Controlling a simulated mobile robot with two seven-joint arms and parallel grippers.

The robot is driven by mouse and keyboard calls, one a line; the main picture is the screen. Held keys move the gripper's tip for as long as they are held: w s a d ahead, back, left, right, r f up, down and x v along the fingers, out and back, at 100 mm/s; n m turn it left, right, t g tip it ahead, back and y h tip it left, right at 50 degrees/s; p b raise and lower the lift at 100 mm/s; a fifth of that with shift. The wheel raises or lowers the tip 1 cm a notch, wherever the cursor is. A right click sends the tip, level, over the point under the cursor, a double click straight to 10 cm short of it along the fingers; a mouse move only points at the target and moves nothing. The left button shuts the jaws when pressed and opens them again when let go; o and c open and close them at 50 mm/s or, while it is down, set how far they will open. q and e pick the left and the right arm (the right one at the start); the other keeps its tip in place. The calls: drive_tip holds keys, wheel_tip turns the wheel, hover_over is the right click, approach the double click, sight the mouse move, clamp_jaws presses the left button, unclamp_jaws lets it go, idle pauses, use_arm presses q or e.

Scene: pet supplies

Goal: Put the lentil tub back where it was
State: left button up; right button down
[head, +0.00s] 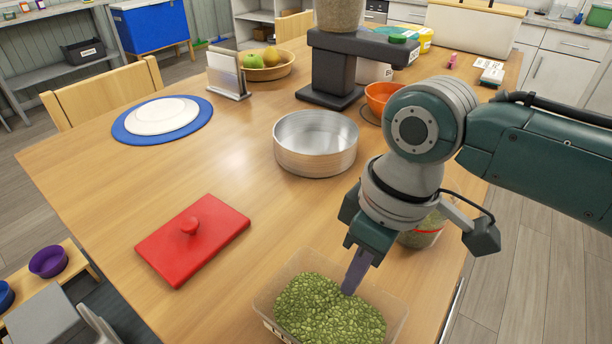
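A clear tub (264,304) filled with green lentil-like pieces (328,312) stands at the table's near edge, at the bottom of the head view. Its lower part is cut off by the frame. My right gripper (353,276) points down at the tub's far right side. One grey-purple finger overlaps the rim and contents; the other finger is not clearly visible, so I cannot tell whether they grip the wall. A jar (424,232) with greenish contents and a red line stands behind the gripper, partly hidden. My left gripper is not in view.
A red lid-like board (195,240) with a knob lies left of the tub. A round metal pan (316,146) stands behind it. An orange bowl (380,96) and a dark stand (331,75) are farther back. The wooden table (110,190) has free room at left.

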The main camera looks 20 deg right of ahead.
drive_tip(key=shift+f, duration=0.3)
drive_tip(key=shift+f, duration=0.15)
drive_tip(key=c, duration=1.1)
unclamp_jaws()
wheel_tip(320, 180, up, 12)
drive_tip(key=d+p, duration=0.2)
drive_tip(key=s+a+f+m+t+y, duration=0.1)
drive_tip(key=s+a+f+m+t, duration=0.2)
drive_tip(key=s, duration=0.5)
drive_tip(key=s+d+h, duration=0.1)
drive_tip(key=s+d, duration=0.1)
drive_tip(key=s+d+m, duration=0.1)
drive_tip(key=s+d, duration=0.1)
drive_tip(key=s+d+r+m+h, duration=0.1)
drive_tip(key=s+d, duration=0.1)
drive_tip(key=s, duration=0.1)
drive_tip(key=shift+d+h, duration=0.15)
drive_tip(key=shift+h, duration=0.15)
